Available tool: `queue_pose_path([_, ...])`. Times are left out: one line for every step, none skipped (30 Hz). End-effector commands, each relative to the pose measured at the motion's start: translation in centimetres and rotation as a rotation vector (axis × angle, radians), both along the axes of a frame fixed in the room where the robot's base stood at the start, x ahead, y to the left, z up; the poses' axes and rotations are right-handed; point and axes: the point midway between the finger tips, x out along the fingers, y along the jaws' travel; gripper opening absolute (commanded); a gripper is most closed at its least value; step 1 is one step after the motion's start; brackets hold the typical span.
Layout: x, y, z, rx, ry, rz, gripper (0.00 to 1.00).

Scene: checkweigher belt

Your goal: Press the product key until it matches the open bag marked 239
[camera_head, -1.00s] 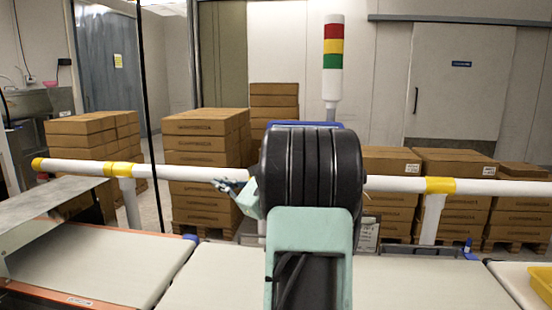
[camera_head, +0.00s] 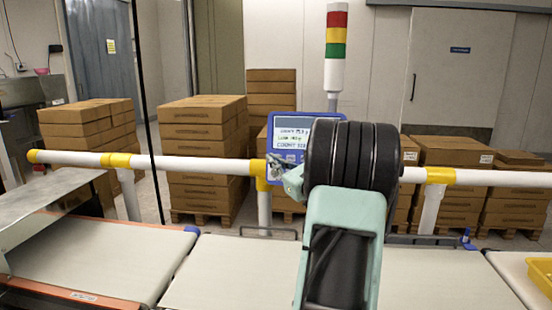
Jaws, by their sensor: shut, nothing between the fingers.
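The blue-framed control panel (camera_head: 291,131) stands behind the white rail, its right side hidden by my arm. Its pale screen shows several lines of text too small to read surely. Part of a row of keys shows under the screen, and I cannot tell which is the product key. My gripper (camera_head: 277,166) is shut and empty at the panel's lower edge, in front of the keys. I cannot tell whether it touches one. No open bag marked 239 is in view.
A white rail (camera_head: 205,165) with yellow joints crosses in front of stacked cartons (camera_head: 203,150). Pale belts (camera_head: 225,275) lie below it. A red-yellow-green light tower (camera_head: 337,40) rises behind the panel. A yellow tray (camera_head: 541,279) is at the right edge.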

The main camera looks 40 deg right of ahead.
Motion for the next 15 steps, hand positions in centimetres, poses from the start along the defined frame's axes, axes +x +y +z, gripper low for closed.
queue_pose_path([0.4, -0.5, -0.1, 0.001, 0.001, 0.001, 0.0])
queue_pose_path([0.7, -0.8, -0.3, 0.002, 0.001, 0.001, 0.0])
queue_pose_path([1.0, -1.3, -0.4, 0.001, 0.001, 0.001, 0.0])
queue_pose_path([1.3, -1.6, -0.6, 0.002, 0.001, 0.001, 0.0])
queue_pose_path([1.6, -1.9, -0.6, 0.001, 0.0, 0.001, 0.0])
queue_pose_path([2.0, -2.4, -0.8, 0.002, 0.001, 0.001, 0.0])
queue_pose_path([2.2, -2.7, -0.9, 0.001, 0.0, 0.001, 0.0])
queue_pose_path([2.5, -3.0, -1.0, 0.002, 0.0, 0.002, 0.0])
queue_pose_path([2.8, -3.4, -1.2, 0.001, 0.0, 0.001, 0.0])
queue_pose_path([3.0, -3.6, -1.3, 0.001, 0.001, 0.001, 0.0])
queue_pose_path([3.2, -3.9, -1.6, 0.0, 0.0, 0.001, 0.0])
queue_pose_path([3.5, -4.2, -1.7, 0.0, 0.001, 0.002, 0.0])
queue_pose_path([3.7, -4.5, -1.8, -0.001, 0.001, 0.002, 0.0])
queue_pose_path([3.8, -4.6, -1.9, -0.001, 0.001, 0.002, 0.0])
queue_pose_path([4.0, -4.9, -2.0, -0.001, 0.001, 0.002, 0.0])
